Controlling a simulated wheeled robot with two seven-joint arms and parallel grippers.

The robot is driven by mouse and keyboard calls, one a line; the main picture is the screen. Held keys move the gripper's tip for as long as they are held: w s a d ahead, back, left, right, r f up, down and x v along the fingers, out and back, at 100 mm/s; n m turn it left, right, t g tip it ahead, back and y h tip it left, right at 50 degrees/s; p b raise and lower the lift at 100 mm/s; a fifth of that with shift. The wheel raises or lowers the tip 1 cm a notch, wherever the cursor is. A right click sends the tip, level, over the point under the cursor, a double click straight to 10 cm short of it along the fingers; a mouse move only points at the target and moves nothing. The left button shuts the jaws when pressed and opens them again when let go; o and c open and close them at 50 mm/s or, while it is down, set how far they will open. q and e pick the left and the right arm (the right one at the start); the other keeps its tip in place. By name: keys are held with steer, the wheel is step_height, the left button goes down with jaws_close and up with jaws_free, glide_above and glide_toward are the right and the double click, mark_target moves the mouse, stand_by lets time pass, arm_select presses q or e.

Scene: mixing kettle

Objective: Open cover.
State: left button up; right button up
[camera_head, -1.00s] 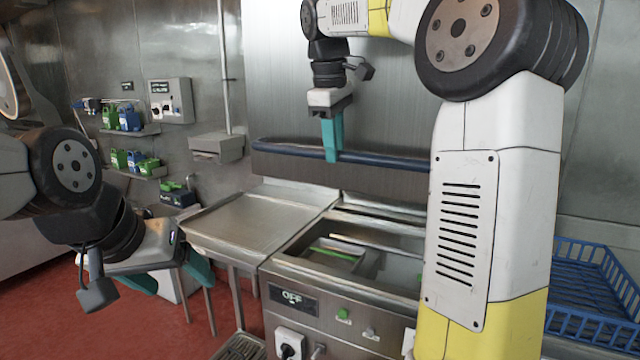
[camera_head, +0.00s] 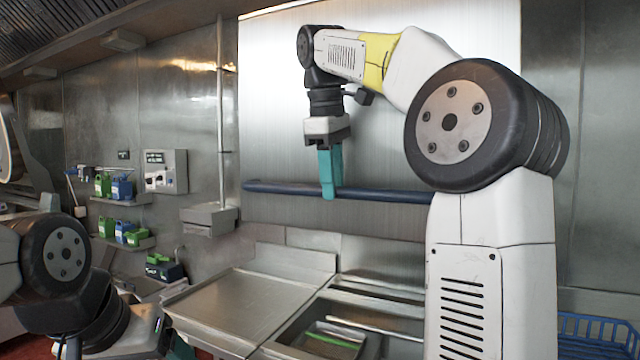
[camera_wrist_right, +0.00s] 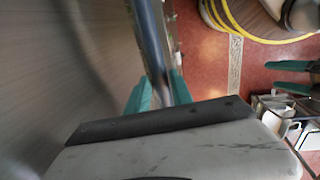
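The cover (camera_head: 275,90) is a tall brushed metal panel above the kettle's basin, with a long dark blue bar handle (camera_head: 390,196) across its lower part. My right gripper (camera_head: 328,188) has its teal fingers at this bar, left of the bar's visible middle. In the right wrist view the bar runs between the two fingers (camera_wrist_right: 157,90), which sit close on both sides of it. The panel's right part is partly behind my right arm. My left gripper is mostly cut off at the bottom left of the head view; in the right wrist view its fingers (camera_wrist_right: 290,77) are apart and empty.
Below the cover is a sink-like basin (camera_head: 300,340) with a metal worktop (camera_head: 240,305) on its left. Shelves with green and blue bottles (camera_head: 122,188) and a wall box (camera_head: 166,171) are at the left. A blue rack (camera_head: 600,325) is at the lower right.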

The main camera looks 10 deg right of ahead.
steer(key=shift+o, duration=1.1)
steer(key=shift+w+r, duration=0.1)
steer(key=shift+r, duration=1.65)
steer(key=s+a+r, duration=0.1)
steer(key=s+a, duration=0.3)
steer(key=s, duration=1.1)
steer(key=shift+s+a+r, duration=0.2)
steer(key=shift+s, duration=0.05)
steer(key=d+f+m+t+y, duration=0.1)
steer(key=f+m, duration=0.4)
steer(key=f, duration=0.9)
steer(key=s+d+f+m+t+y, duration=0.1)
steer(key=f+m, duration=0.4)
steer(key=f, duration=0.9)
steer(key=shift+s+d+f+t+y, duration=0.2)
steer(key=shift+d+t+y, duration=0.5)
steer(key=shift+d+t, duration=0.5)
